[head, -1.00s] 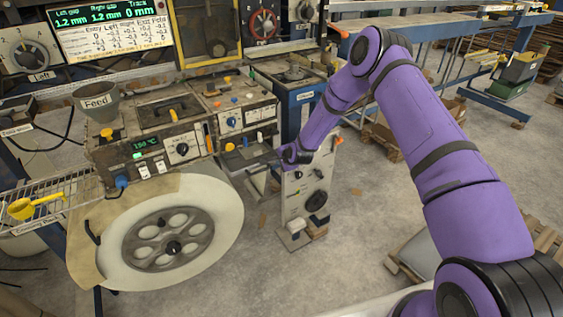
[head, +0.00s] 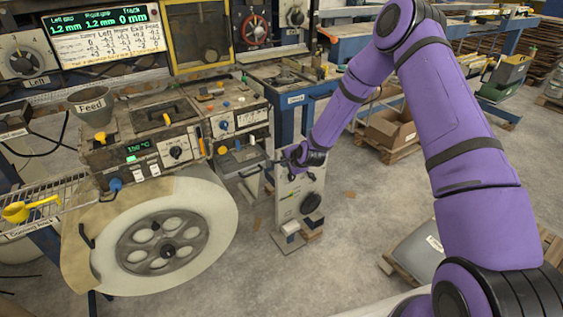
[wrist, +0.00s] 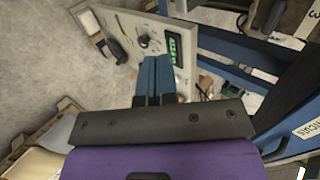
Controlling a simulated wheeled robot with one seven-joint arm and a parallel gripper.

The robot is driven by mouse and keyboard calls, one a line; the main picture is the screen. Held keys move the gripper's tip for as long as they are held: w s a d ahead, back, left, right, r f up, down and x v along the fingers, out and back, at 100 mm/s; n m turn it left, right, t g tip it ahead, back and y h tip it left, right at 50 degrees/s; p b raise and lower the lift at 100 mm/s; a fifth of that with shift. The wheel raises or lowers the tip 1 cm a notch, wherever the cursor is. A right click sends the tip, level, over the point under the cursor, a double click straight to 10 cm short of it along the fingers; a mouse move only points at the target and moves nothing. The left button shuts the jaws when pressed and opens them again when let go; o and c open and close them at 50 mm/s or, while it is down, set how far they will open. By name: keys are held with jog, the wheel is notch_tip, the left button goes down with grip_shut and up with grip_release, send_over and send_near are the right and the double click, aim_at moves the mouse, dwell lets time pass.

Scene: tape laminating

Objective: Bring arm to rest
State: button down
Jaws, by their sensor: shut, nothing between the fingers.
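My purple arm reaches in from the right of the head view, and my gripper (head: 290,160) is at its far end, near the front of the machine. In the wrist view, my gripper (wrist: 154,65) shows two blue fingers lying side by side with nothing between them. It is shut and empty. A light panel with dark knobs and a green display (wrist: 150,38) lies beyond the fingertips. The same panel (head: 300,198) stands below my gripper in the head view. I cannot tell whether the fingertips touch anything.
The laminating machine (head: 170,130) with a large white roll (head: 215,215) fills the left. A feed cup (head: 92,108) and a yellow scoop (head: 28,210) are there. Floor between is partly clear.

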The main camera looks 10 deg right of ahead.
jog(key=s+d+r+n+g+h, duration=0.1)
jog(key=s+r+n, duration=0.3)
jog(key=r, duration=0.7)
jog(key=s+d+r+n, duration=0.2)
jog(key=s+r, duration=0.4)
jog(key=r, duration=0.4)
jog(key=s+d+r+n+g+h, duration=0.1)
jog(key=s+r+n, duration=0.3)
jog(key=r, duration=0.7)
jog(key=s+d+r+n, duration=0.1)
jog(key=s+r, duration=0.2)
jog(key=s, duration=0.7)
jog(key=s+d+r+n+g, duration=0.1)
jog(key=s+r, duration=0.3)
jog(key=s, duration=0.7)
jog(key=s+d+r+n+h, duration=0.1)
jog(key=s+r, duration=0.3)
jog(key=s, duration=0.7)
jog(key=shift+s+d+n+g, duration=0.2)
jog(key=shift+d+n+g, duration=0.2)
jog(key=shift+d+n, duration=0.3)
